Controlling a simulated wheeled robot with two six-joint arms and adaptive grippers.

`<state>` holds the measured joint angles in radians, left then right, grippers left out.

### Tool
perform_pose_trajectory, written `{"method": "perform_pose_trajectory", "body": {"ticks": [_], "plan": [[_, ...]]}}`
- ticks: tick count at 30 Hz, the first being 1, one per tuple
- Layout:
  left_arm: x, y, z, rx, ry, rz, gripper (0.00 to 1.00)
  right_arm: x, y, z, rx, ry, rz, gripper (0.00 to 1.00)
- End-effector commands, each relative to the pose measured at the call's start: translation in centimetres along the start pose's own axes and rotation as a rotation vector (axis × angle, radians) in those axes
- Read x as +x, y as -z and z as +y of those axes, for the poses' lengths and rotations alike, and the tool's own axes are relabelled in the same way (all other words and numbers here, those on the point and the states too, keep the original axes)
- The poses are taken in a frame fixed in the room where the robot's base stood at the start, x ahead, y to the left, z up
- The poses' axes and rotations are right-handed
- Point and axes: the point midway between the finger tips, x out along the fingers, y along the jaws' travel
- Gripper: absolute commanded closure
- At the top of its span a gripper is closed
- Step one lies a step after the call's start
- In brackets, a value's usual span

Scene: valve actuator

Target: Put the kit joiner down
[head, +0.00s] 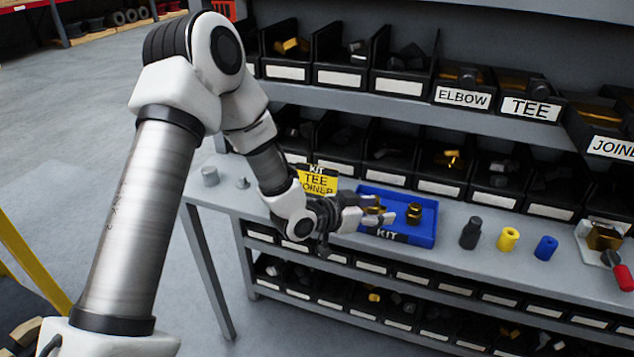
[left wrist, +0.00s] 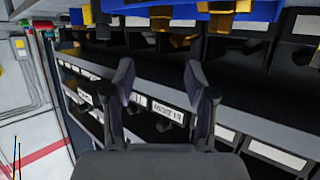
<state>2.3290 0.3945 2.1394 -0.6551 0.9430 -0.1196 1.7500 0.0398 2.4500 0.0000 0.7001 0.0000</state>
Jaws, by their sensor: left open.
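The blue kit tray (head: 428,238), labelled KIT, sits on the grey bench. One brass fitting (head: 414,212) lies in it. A second brass piece (head: 374,208) shows at my left gripper's fingers, over the tray's left part. I cannot tell which one is the joiner. My left gripper (head: 382,217) is at the tray's left side, its jaws open. In the left wrist view the open fingers (left wrist: 160,80) have nothing between them. The tray (left wrist: 262,10) and a brass fitting (left wrist: 222,6) show at that view's top. My right gripper is not in view.
A yellow card (head: 317,182) reading KIT TEE JOINER stands behind the gripper. Dark grey (head: 470,233), yellow (head: 507,239) and blue (head: 545,248) cylinders stand right of the tray. Part bins (head: 462,95) line shelves above, with more bins below the bench.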

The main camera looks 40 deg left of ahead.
Motion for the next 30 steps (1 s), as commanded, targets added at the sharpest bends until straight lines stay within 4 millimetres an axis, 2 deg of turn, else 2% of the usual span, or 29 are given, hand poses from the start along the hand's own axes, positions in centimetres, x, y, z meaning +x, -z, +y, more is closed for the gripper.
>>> {"method": "perform_pose_trajectory", "body": {"ticks": [2,4,5,8,9,11,12,15,18,20,30], "plan": [[0.1,-1.7,0.5,-0.018,0.002,-0.041,0.44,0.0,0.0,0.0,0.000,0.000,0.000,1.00],[-0.1,-5.2,1.5,-0.056,0.010,-0.128,0.44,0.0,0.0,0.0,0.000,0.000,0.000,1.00],[-0.2,-7.2,2.0,-0.079,0.016,-0.181,0.44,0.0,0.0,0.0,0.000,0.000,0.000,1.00],[-2.3,-16.1,4.8,-0.174,0.051,-0.416,0.44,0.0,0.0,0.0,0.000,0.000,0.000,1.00],[-3.9,-20.1,6.2,-0.214,0.072,-0.531,0.44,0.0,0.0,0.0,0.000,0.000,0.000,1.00],[-7.2,-25.8,8.4,-0.270,0.111,-0.708,0.44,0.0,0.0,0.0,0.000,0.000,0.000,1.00],[-9.8,-29.0,9.8,-0.300,0.140,-0.821,0.44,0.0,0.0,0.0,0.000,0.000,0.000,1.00],[-15.8,-34.5,12.5,-0.353,0.210,-1.047,0.44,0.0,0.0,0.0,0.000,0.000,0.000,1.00],[-19.6,-37.0,13.9,-0.373,0.255,-1.174,0.44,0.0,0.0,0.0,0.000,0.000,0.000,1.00],[-20.6,-37.5,14.2,-0.379,0.269,-1.204,0.44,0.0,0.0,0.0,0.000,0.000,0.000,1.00],[-20.6,-37.5,14.2,-0.381,0.272,-1.205,0.44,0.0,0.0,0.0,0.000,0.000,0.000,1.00]]}}
